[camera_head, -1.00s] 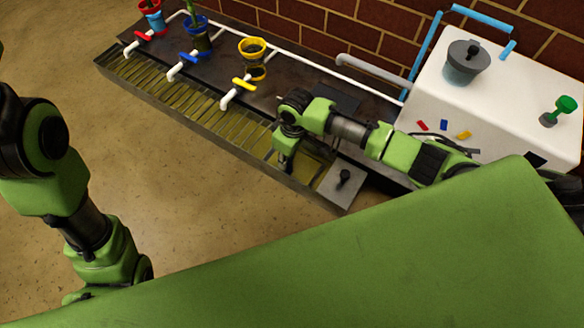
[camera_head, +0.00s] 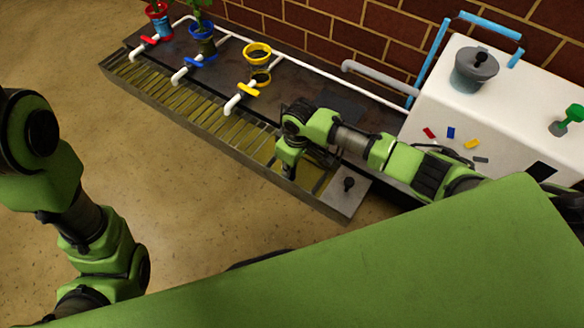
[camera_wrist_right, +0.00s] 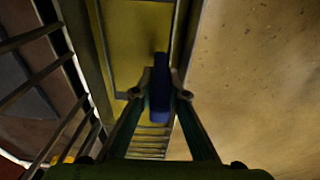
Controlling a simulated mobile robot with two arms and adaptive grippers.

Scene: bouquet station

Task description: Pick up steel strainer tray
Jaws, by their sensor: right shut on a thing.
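A long slatted steel strainer tray (camera_head: 185,100) lies along the front of the dark bench, over a yellowish trough floor. My right gripper (camera_head: 287,170) is low at the tray's right part, partly hidden by its own arm. In the right wrist view, the right gripper (camera_wrist_right: 160,92) is shut on a narrow dark blue piece (camera_wrist_right: 160,75) standing between its fingertips. Steel bars and the yellowish floor show below it. I cannot tell whether the blue piece belongs to the tray. My left arm shows at the left, but its gripper is out of frame.
A grey plate with a black knob (camera_head: 348,184) covers the trough's right end. White pipes with red, blue and yellow valves (camera_head: 249,90) and small pots (camera_head: 257,53) stand behind the tray. A white machine (camera_head: 445,100) stands at right. The floor (camera_head: 200,200) in front is clear.

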